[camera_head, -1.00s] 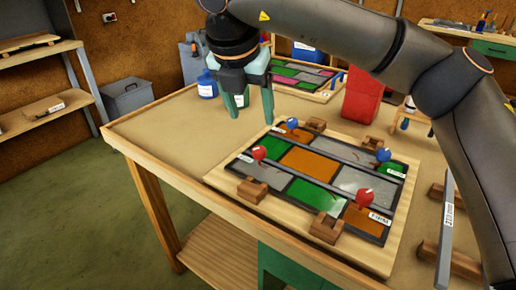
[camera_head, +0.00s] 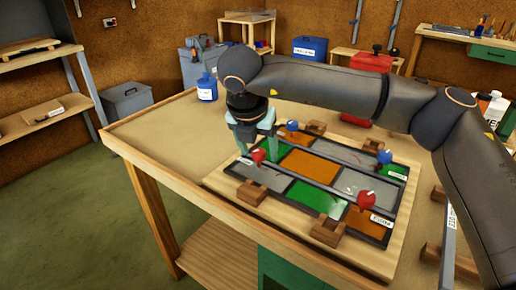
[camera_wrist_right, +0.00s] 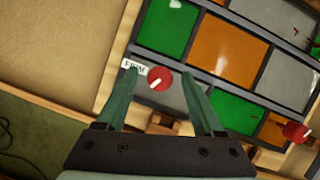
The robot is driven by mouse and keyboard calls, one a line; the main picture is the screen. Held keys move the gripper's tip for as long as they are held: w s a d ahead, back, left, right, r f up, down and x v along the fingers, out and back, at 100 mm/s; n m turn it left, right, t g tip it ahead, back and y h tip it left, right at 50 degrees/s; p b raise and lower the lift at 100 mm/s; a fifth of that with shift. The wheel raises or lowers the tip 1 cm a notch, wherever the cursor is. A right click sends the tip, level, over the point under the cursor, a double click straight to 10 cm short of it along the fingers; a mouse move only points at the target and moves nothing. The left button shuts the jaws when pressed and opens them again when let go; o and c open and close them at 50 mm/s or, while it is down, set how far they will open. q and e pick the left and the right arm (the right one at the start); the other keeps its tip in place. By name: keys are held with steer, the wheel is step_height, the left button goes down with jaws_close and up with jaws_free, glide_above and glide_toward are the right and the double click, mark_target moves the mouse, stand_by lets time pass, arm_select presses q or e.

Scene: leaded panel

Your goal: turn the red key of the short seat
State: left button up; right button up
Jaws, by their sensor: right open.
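The leaded panel (camera_head: 311,164) of green, orange and grey panes lies on a wooden board. One red key (camera_head: 259,155) is near its left corner and another red key (camera_head: 365,199) is near its front right. Which one belongs to the short seat I cannot tell. My right gripper (camera_head: 257,149) is open, pointing down at the left red key. In the right wrist view this red key (camera_wrist_right: 160,79) shows between the open fingertips, with a small white label beside it; I see no grip on it. The other red key (camera_wrist_right: 297,132) is at the right. My left gripper is not in view.
Two blue keys (camera_head: 385,156) (camera_head: 292,126) sit along the panel's far side. Wooden blocks (camera_head: 252,192) stand around its edge. A blue bottle (camera_head: 207,88) is at the table's back. The table's left part (camera_head: 150,127) is clear.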

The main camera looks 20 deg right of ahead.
steer(key=shift+c, duration=1.4)
steer(key=c, duration=0.7)
jaws_close()
